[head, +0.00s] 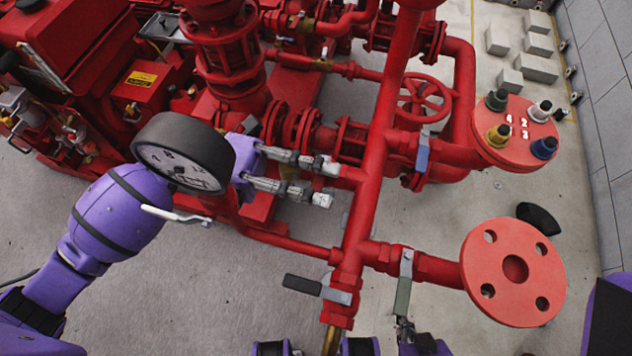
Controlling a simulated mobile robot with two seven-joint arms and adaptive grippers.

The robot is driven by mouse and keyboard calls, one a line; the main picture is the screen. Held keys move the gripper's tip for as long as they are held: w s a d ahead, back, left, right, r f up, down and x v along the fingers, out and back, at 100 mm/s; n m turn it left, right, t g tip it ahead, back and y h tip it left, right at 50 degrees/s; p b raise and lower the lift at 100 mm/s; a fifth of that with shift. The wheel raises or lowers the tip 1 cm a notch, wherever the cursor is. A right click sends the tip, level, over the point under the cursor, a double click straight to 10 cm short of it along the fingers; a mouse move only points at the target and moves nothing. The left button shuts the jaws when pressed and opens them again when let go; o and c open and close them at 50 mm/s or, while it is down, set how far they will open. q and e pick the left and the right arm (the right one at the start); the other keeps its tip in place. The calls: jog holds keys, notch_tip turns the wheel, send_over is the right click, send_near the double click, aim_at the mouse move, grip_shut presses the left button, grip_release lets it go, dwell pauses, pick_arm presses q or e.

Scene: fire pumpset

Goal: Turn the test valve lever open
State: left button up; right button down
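Several lever-handled valves sit on the red pipes. A green-handled lever (403,296) points down from the lower branch beside the red flange (514,272). A black-handled lever (303,284) points left above a brass outlet (331,341). A blue-handled lever (422,157) hangs on the upper branch. No label shows which is the test valve. My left gripper (324,184) is open and empty, its fingers pointing right near the vertical red pipe (372,185). My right gripper (404,330) is at the bottom edge, close below the green handle; its fingers are mostly hidden and contact is unclear.
A black pressure gauge (184,153) and a white lever (174,215) overlap my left arm in view. A red handwheel (425,101) and a round plate with coloured caps (516,132) stand behind. Concrete blocks (535,67) lie by the wall. Floor shows at lower left.

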pick_arm(q)
grip_shut()
